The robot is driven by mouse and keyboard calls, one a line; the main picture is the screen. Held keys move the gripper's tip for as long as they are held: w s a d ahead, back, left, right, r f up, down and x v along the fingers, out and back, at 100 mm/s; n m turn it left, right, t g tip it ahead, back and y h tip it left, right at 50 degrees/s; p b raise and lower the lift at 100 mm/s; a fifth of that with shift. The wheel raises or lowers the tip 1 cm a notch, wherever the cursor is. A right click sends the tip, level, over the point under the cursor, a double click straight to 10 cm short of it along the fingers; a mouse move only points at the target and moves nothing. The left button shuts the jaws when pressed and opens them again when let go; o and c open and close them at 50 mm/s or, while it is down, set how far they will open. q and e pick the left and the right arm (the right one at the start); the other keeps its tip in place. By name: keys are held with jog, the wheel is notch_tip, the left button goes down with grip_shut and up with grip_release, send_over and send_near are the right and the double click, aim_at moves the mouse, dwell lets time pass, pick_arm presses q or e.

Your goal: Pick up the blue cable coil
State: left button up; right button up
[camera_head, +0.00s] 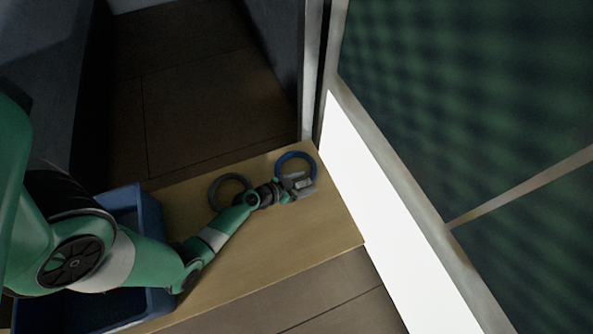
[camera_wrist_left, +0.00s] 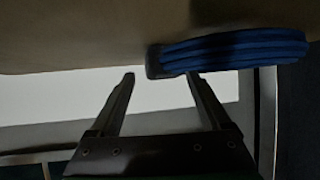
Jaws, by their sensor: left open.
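The blue cable coil (camera_head: 289,155) lies on the wooden bench top near its far right corner. My left gripper (camera_head: 303,185) is at the near side of the coil, overlapping its lower edge in the head view. In the left wrist view the blue coil (camera_wrist_left: 235,50) fills the upper right, with a dark block at its left end. There the fingers of my left gripper (camera_wrist_left: 160,78) are open, with nothing gripped between them. The right fingertip is close to the coil's edge; I cannot tell if it touches. My right gripper is not in view.
A grey coil (camera_head: 214,191) lies left of the blue one, partly behind my left arm. A blue crate (camera_head: 152,208) stands at the bench's left end. A bright white panel (camera_head: 375,215) borders the bench on the right. The wooden bench (camera_head: 290,235) is clear at the front.

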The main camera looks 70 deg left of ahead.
pick_arm(q)
jog(key=shift+s, duration=0.15)
jog(key=shift+c, duration=1)
grip_shut()
jog(key=shift+r, duration=0.1)
notch_tip(320, 180, up, 10)
jog(key=p, duration=0.7)
